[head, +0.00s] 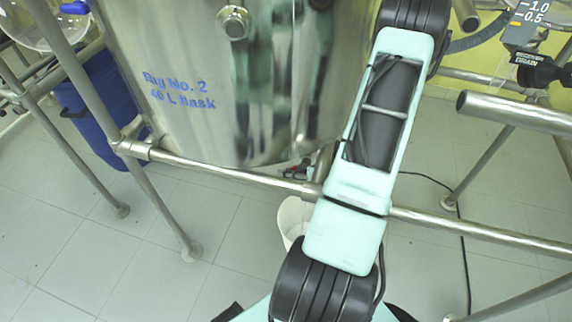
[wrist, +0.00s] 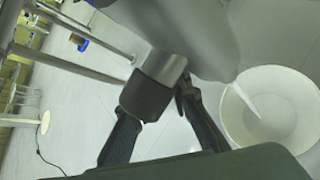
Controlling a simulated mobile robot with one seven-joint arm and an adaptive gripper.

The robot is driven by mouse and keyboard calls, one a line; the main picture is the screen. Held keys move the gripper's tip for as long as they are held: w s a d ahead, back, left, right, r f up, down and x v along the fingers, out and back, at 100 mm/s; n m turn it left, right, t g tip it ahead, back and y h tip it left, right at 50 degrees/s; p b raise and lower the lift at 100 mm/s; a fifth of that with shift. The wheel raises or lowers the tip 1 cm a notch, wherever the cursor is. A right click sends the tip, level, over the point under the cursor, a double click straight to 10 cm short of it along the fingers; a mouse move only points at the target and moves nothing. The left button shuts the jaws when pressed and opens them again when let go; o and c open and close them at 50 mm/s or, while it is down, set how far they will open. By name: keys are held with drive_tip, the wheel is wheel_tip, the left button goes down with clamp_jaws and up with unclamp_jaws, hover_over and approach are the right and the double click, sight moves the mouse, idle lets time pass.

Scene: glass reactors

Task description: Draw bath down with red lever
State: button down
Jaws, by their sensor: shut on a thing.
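The steel bath vessel (head: 215,90), marked "Rig No. 2", stands in a pipe frame in the head view. A small red part, which looks like the red lever (head: 290,175), shows under it next to dark parts. In the wrist view my gripper (wrist: 158,108) has its two dark fingers on either side of a dark cylindrical valve end (wrist: 145,97) with a steel collar (wrist: 165,68). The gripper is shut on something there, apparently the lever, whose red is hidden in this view. A thin whitish stream (wrist: 246,97) runs into a white bucket (wrist: 300,90).
The white bucket also shows in the head view (head: 288,217), partly behind my arm. Frame pipes (head: 225,174) cross in front of the vessel. A blue drum (head: 100,110) stands at left. Tiled floor is open at lower left.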

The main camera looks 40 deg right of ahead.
drive_tip(key=shift+s+d+f+g+h, duration=0.25)
drive_tip(key=shift+s+g+h, duration=0.15)
drive_tip(key=shift+g, duration=0.4)
drive_tip(key=c, duration=1.8)
unclamp_jaws()
drive_tip(key=shift+f, duration=0.1)
